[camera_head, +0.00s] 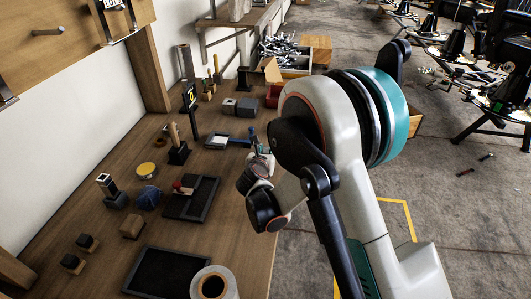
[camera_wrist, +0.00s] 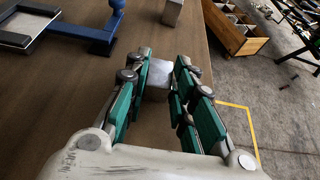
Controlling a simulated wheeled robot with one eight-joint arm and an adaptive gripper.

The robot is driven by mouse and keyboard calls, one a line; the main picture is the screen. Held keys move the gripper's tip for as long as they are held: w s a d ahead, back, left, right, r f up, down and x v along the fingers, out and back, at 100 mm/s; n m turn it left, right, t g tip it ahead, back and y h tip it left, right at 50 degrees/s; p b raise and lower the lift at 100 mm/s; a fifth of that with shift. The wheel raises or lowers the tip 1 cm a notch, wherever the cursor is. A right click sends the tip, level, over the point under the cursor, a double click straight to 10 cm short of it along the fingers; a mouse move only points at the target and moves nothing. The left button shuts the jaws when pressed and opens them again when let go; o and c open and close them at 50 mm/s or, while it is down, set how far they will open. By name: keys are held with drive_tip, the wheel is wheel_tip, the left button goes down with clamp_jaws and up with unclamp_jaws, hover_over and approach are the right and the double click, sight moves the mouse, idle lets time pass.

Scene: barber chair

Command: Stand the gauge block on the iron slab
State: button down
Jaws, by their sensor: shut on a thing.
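My gripper (camera_wrist: 164,68) is shut on a pale grey, smooth block, which I take as the gauge block (camera_wrist: 158,76); it sits between the green finger pads just above or on the wooden bench, and I cannot tell which. In the head view, my gripper (camera_head: 261,153) is beyond my wrist near the bench's right edge, and the block is hidden there. Two dark flat pieces lie on the bench: a framed dark plate (camera_head: 160,272) at the front and a dark tray (camera_head: 205,200) with a red-knobbed tool. I cannot tell which is the iron slab.
A blue-handled framed plate (camera_head: 217,141) lies left of my gripper; it also shows in the wrist view (camera_wrist: 28,22). A grey block (camera_wrist: 172,12) stands ahead. A white roll (camera_head: 229,284), small blocks, a yellow-lidded tin (camera_head: 146,170) and tools crowd the bench.

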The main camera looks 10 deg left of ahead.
drive_tip(key=c, duration=1.4)
unclamp_jaws()
drive_tip(key=shift+o, duration=0.2)
drive_tip(key=shift+s, duration=0.1)
